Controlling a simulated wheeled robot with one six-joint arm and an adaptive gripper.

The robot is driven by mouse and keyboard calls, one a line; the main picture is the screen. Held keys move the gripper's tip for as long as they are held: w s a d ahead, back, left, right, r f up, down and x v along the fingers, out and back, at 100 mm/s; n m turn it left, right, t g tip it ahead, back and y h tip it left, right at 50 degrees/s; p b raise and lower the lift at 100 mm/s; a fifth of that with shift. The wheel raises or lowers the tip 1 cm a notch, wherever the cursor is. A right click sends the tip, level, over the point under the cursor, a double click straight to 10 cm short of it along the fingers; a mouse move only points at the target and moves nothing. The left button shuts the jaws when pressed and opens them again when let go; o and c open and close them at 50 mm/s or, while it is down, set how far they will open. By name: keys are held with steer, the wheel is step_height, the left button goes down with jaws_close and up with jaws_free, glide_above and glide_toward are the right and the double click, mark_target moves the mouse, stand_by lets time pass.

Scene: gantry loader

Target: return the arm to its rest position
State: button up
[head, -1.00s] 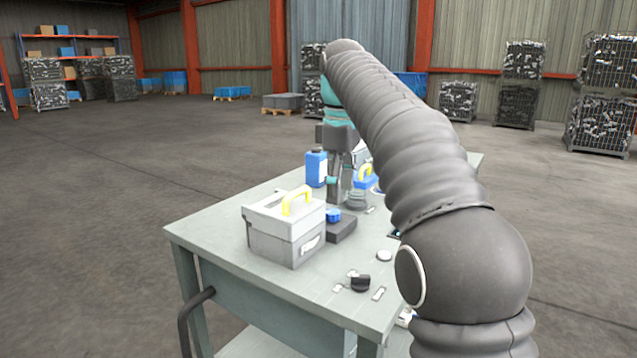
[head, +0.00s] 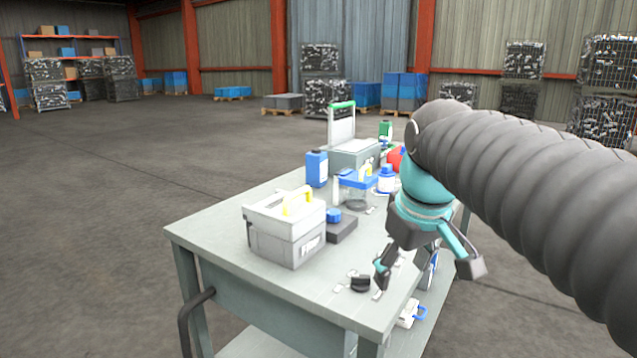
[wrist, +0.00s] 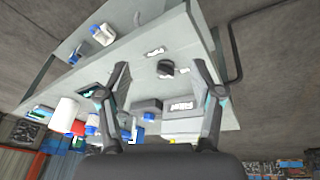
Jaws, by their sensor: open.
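My gripper (head: 428,272) is open and empty, with its fingers spread apart. In the head view it hangs at the right side of the grey workbench (head: 275,293), near the bench's right edge. In the wrist view the two fingers of my gripper (wrist: 163,82) frame part of the bench top (wrist: 200,50), with nothing between them in their grasp. A small black object (head: 360,283) lies on the bench to the left of the fingers; it also shows in the wrist view (wrist: 166,68). My ribbed dark arm covers the right of the head view.
A grey toolbox with a yellow handle (head: 283,240) stands on the bench. Behind it are a blue canister (head: 316,168), a white bottle with a blue cap (head: 386,180) and a grey case (head: 355,154). Open floor (head: 90,200) lies to the left.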

steer(key=s+d+f+m+t, duration=0.2)
steer(key=s+f+m, duration=0.3)
steer(key=s+f, duration=0.7)
steer(key=shift+s+d+f, duration=0.3)
steer(key=shift+d+f, duration=0.25)
steer(key=shift+f, duration=0.4)
steer(key=shift+c, duration=0.3)
